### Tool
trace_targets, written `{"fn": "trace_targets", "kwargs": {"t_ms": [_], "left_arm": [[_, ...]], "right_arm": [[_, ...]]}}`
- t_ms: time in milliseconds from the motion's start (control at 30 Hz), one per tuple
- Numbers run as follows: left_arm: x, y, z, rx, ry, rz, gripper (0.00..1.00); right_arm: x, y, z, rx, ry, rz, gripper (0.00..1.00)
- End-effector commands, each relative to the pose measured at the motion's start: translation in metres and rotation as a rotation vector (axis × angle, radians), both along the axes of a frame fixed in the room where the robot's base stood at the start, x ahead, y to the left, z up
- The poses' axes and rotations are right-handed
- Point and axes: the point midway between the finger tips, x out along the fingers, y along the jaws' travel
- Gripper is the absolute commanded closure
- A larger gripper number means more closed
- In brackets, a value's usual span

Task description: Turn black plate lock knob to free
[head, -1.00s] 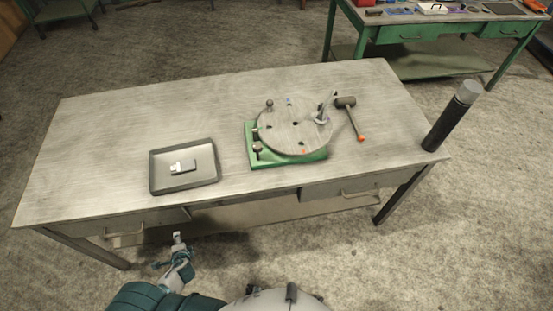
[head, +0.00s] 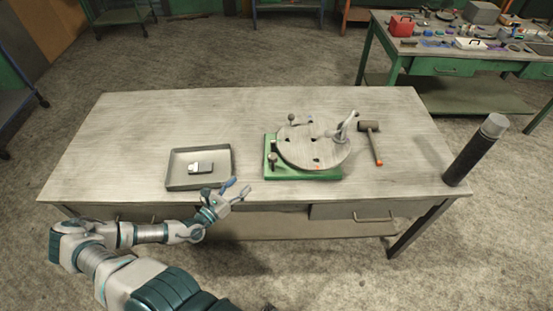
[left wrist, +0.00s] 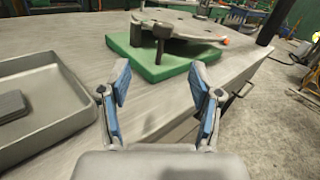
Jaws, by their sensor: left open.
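A round grey plate (head: 305,147) with dark holes sits on a green base (head: 320,173) on the workbench. A small dark knob (head: 272,158) stands at the base's left side; I take it for the black plate lock knob, but its setting is too small to read. In the left wrist view a dark knob on a post (left wrist: 160,38) stands at the near side of the plate, above the green base (left wrist: 160,63). My left gripper (head: 238,187) is open and empty over the bench's front edge, left of and nearer than the base. Its blue-padded fingers (left wrist: 160,80) are spread apart. My right gripper is out of view.
A grey tray (head: 174,181) with a small metal block (head: 200,168) lies just left of my gripper. A ball-topped lever (head: 291,119) and a bent handle (head: 347,126) rise at the plate. A mallet (head: 369,127) and a dark cylinder (head: 470,155) are at the right.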

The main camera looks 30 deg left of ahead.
Motion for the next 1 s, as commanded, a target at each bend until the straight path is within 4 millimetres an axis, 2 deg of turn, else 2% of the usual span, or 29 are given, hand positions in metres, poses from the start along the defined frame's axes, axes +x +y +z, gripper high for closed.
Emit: {"fn": "trace_targets", "kwargs": {"t_ms": [100, 200, 300, 400, 567, 733, 1000], "left_arm": [[0.003, -0.001, -0.003, 0.117, 0.006, -0.069, 0.36], [0.009, -0.001, -0.004, 0.135, 0.004, -0.080, 0.36], [0.020, -0.003, -0.004, 0.131, 0.001, -0.075, 0.36], [0.035, -0.008, -0.003, 0.129, -0.001, -0.076, 0.36], [0.062, -0.017, 0.000, 0.129, -0.002, -0.076, 0.36], [0.092, -0.028, 0.002, 0.129, -0.001, -0.077, 0.36], [0.143, -0.035, 0.000, 0.125, 0.002, -0.076, 0.36]], "right_arm": [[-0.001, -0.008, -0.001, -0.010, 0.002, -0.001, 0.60], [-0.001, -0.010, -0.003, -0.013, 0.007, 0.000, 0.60], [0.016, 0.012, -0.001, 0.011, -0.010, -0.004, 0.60], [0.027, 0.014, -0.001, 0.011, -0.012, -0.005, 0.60], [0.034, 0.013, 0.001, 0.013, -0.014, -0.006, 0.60], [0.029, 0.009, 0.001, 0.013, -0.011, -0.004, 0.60], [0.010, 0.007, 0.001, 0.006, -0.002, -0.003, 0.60]]}}
